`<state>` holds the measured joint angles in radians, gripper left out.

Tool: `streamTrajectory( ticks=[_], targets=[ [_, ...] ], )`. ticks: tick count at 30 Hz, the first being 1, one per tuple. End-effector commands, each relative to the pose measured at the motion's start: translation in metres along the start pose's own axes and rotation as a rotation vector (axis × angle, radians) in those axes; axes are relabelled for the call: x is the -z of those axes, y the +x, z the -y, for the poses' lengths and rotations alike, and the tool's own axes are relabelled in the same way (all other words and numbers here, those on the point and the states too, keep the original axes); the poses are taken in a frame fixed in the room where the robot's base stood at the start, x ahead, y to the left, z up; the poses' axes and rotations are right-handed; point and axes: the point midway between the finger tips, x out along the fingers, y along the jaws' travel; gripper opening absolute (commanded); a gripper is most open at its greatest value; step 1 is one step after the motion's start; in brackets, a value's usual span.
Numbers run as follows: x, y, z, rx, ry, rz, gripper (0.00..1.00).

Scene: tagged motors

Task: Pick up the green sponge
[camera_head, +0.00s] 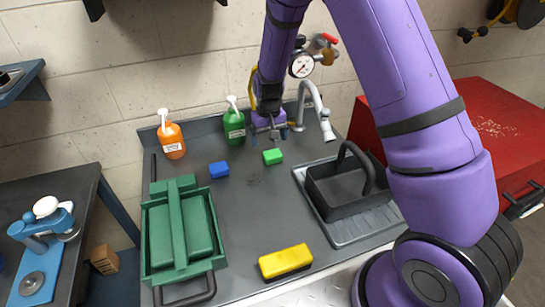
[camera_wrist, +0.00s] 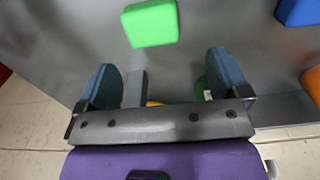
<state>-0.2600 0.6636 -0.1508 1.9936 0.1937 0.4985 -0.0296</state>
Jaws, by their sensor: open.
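The green sponge (camera_head: 272,156) is a small block lying on the grey counter (camera_head: 250,205), just below my gripper in the head view. It also shows in the wrist view (camera_wrist: 150,22), at the top, beyond the fingertips and in line with the gap between them. My gripper (camera_head: 274,133) points down near the back of the counter. In the wrist view its two blue-grey fingers (camera_wrist: 162,80) stand wide apart with nothing held between them. The sponge is apart from the fingers.
A blue sponge (camera_head: 219,169) lies left of the green one. Orange (camera_head: 171,138) and green (camera_head: 234,124) pump bottles and a tap (camera_head: 318,108) stand behind. A black caddy (camera_head: 345,185) stands right, a green toolbox (camera_head: 160,235) left, a yellow sponge (camera_head: 285,261) in front.

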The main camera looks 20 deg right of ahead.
Motion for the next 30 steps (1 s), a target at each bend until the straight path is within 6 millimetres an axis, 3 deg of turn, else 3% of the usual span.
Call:
streamTrajectory(
  ticks=[8,18,26,30],
  targets=[
    [0.000,0.015,-0.002,0.000,0.001,0.001,0.94],
    [-0.001,0.058,-0.007,0.001,0.000,0.001,0.94],
    [-0.001,0.061,-0.007,0.001,0.000,-0.001,0.94],
    [-0.001,0.061,-0.007,0.001,0.000,-0.001,0.61]
  ],
)
